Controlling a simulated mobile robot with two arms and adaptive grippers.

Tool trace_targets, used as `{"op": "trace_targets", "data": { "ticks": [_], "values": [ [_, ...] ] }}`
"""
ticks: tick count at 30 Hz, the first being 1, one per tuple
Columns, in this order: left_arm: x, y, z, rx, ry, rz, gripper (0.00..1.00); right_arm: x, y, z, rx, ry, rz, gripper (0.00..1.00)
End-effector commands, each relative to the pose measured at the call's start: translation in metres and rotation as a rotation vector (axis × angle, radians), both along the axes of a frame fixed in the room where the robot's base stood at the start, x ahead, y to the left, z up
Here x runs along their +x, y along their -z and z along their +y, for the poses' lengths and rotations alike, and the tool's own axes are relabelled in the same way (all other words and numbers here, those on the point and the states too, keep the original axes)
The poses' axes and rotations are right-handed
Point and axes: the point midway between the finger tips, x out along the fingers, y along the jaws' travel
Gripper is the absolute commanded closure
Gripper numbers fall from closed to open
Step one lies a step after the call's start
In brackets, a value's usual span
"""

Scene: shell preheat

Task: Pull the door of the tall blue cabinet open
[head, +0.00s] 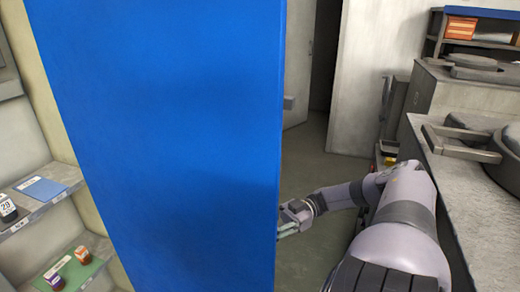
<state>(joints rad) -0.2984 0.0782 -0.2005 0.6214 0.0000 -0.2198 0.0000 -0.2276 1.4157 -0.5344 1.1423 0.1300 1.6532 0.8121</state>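The blue cabinet door (175,140) fills the left and middle of the head view as a tall flat panel. It stands swung out, with shelves showing to its left. My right gripper (287,226) is at the door's right edge, low in the view. Its fingertips are at or partly behind that edge, so I cannot tell whether they touch or grip it. No handle shows on the visible face. My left gripper is not in view.
Shelves at left hold a blue card (43,189), a dark bottle (8,209) and small jars on a green mat (80,268). A grey counter (450,185) with heavy round equipment runs along the right. Open floor (318,165) leads to a doorway behind.

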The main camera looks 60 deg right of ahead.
Motion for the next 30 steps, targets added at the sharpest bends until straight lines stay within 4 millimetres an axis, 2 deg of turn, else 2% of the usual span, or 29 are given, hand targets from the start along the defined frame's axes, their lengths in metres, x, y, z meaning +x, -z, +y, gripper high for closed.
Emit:
{"op": "trace_targets", "data": {
  "ticks": [14,15,21,30],
  "values": [
    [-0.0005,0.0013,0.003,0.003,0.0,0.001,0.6,-0.0008,0.0039,-0.0029,-0.005,0.0,0.011,1.0],
    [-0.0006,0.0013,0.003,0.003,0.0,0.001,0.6,-0.0008,0.0038,-0.0029,-0.005,0.0,0.011,0.81],
    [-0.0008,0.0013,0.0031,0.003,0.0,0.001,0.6,-0.0001,0.0025,-0.0027,-0.004,0.0,0.007,0.68],
    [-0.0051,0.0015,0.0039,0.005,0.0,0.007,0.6,0.0005,0.0014,-0.0032,-0.003,0.001,0.003,0.67]
  ]
}}
